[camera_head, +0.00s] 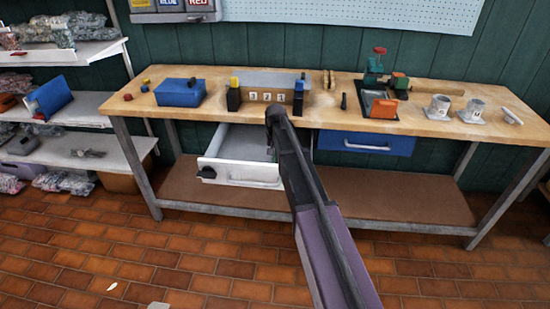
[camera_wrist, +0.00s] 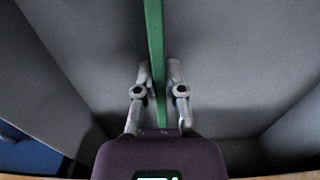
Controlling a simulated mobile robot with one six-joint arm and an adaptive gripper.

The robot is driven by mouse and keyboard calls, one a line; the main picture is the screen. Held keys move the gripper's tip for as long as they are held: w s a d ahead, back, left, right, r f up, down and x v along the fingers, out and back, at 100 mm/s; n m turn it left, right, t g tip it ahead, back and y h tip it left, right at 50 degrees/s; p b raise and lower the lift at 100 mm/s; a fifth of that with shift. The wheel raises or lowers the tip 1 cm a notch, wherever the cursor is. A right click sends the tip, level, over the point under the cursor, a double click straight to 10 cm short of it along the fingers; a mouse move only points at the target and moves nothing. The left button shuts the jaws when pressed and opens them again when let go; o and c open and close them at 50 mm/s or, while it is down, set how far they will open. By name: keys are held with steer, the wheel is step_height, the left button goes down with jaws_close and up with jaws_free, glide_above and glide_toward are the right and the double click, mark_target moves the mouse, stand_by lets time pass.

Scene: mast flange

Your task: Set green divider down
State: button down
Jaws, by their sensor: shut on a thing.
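In the wrist view my gripper (camera_wrist: 160,95) is shut on the green divider (camera_wrist: 154,35), a thin upright strip between the two fingers. Grey walls and floor of the drawer lie around it in that view. In the head view the white-fronted drawer (camera_head: 240,173) stands open below the workbench, and my arm reaches over its right side. I cannot tell whether the divider touches the drawer floor.
The wooden workbench (camera_head: 320,110) holds a blue box (camera_head: 180,92), a black-ended fixture with numbered tags, a green vise (camera_head: 374,68) and white flanged pieces (camera_head: 439,106). A closed blue drawer (camera_head: 366,144) is right of the open one. Shelves stand at the left.

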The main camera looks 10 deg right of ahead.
steer(key=shift+f, duration=0.15)
steer(key=c, duration=0.7)
jaws_free()
steer(key=shift+c, duration=0.2)
step_height(320, 180, up, 12)
steer(key=p, duration=1.2)
steer(key=shift+r, duration=0.2)
steer(key=s+n, duration=0.3)
steer(key=s, duration=2.6)
steer(key=shift+s+n, duration=0.3)
